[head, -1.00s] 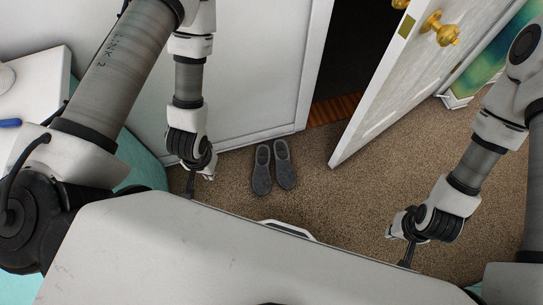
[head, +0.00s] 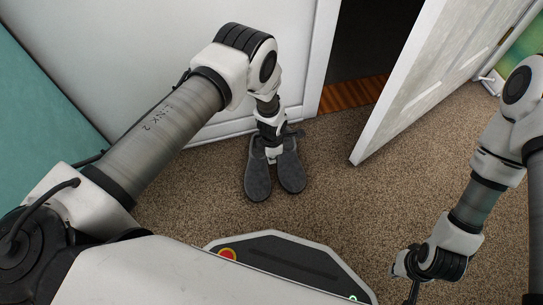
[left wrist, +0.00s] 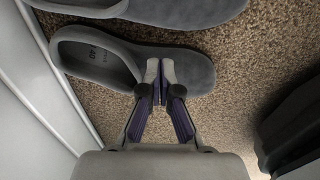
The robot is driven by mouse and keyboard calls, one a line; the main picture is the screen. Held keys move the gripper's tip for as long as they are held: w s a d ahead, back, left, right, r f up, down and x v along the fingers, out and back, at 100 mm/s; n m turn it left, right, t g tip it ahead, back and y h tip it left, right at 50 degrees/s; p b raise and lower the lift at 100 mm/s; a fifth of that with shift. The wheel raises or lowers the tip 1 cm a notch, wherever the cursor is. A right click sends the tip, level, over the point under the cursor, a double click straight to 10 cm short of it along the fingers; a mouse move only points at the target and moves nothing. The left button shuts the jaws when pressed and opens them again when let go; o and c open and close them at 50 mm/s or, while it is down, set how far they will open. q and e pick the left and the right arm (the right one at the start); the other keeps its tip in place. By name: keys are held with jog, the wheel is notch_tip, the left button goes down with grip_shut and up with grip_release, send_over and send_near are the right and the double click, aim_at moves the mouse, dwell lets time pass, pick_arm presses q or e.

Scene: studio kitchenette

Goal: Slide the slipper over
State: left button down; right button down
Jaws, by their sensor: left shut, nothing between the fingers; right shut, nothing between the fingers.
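Two grey felt slippers lie side by side on the carpet by the wall, toes toward me: the left slipper (head: 257,178) and the right slipper (head: 291,174). My left gripper reaches down over their heel ends, and my wrist hides its fingers in the head view. In the left wrist view my left gripper (left wrist: 160,72) is shut and empty. Its tips overlap the side of the nearer slipper (left wrist: 105,62); I cannot tell whether they touch. The other slipper (left wrist: 185,8) lies beyond it. My right gripper (head: 413,291) is shut and empty, well to the right of the slippers.
A white wall (head: 180,60) stands behind the slippers. An open white door (head: 425,85) stands to their right, beside a dark doorway. Bare brown carpet (head: 345,205) lies to the right and in front of the slippers.

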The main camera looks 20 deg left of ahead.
aim_at(262, 166)
pick_arm(q)
notch_tip(262, 166, down, 6)
jog(key=shift+f+b, duration=0.1)
jog(key=shift+b, duration=1.1)
jog(key=shift+s+a, duration=0.1)
jog(key=s+a, duration=0.1)
jog(key=a, duration=0.1)
jog(key=shift+s+a+p, duration=0.3)
jog(key=shift+s+a, duration=0.1)
